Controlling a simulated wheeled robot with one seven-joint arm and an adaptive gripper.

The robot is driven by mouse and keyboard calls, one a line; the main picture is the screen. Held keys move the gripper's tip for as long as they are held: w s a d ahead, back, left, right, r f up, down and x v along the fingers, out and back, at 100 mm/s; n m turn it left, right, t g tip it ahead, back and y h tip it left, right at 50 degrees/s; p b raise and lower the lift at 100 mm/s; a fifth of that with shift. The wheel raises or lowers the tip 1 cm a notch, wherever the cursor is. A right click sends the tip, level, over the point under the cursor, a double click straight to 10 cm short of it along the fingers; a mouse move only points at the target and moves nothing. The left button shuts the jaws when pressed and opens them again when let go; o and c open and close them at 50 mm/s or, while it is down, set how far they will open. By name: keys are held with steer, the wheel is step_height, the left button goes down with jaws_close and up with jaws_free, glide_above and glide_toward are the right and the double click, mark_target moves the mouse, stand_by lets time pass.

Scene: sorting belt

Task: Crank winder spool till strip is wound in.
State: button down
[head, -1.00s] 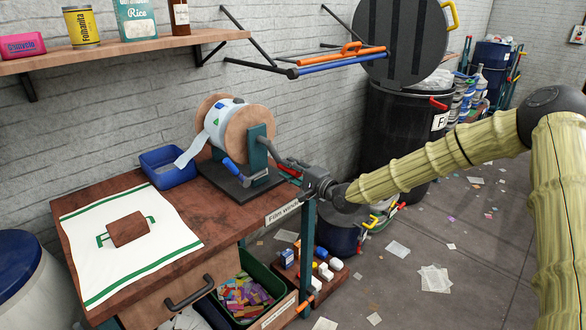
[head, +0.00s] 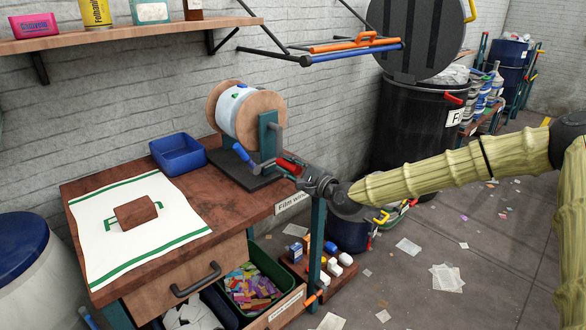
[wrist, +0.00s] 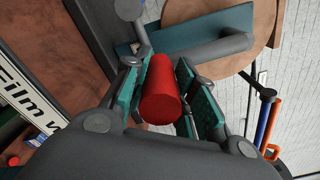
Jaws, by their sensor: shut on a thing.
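The winder spool (head: 247,112), with two round wooden flanges, stands on a dark base on the workbench (head: 190,222). The white strip (head: 238,98) is wrapped around its core, and no loose tail shows. Small green and blue marks show on the strip. My gripper (head: 300,172) is at the right end of the winder, shut on the red crank handle (head: 287,164). In the wrist view the red handle (wrist: 162,95) lies between the teal finger pads, with a spool flange (wrist: 230,18) behind. A blue-gripped lever (head: 242,153) sits at the front of the winder.
An empty blue tray (head: 178,155) sits left of the winder. A white cloth (head: 100,245) with a brown block (head: 135,212) covers the bench's left side. A wall rack (head: 345,52) hangs above, and a black bin (head: 415,130) stands behind my arm.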

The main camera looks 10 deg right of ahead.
steer(key=shift+s+a+f+m+b, duration=0.25)
steer(key=shift+s+a+m+b, duration=0.3)
steer(key=shift+a+m+b, duration=0.3)
steer(key=shift+s+a+r+m+b, duration=0.3)
steer(key=shift+a+m+b, duration=0.2)
steer(key=shift+m, duration=0.25)
steer(key=shift+s+a+r+m+b, duration=0.15)
steer(key=shift+s+a+m+b, duration=0.25)
steer(key=shift+m, duration=0.3)
steer(key=shift+a, duration=0.1)
steer(key=c, duration=1.1)
jaws_free()
steer(key=shift+c, duration=0.2)
steer(key=v, duration=1.2)
steer(key=shift+w+r, duration=0.15)
steer(key=shift+r, duration=0.05)
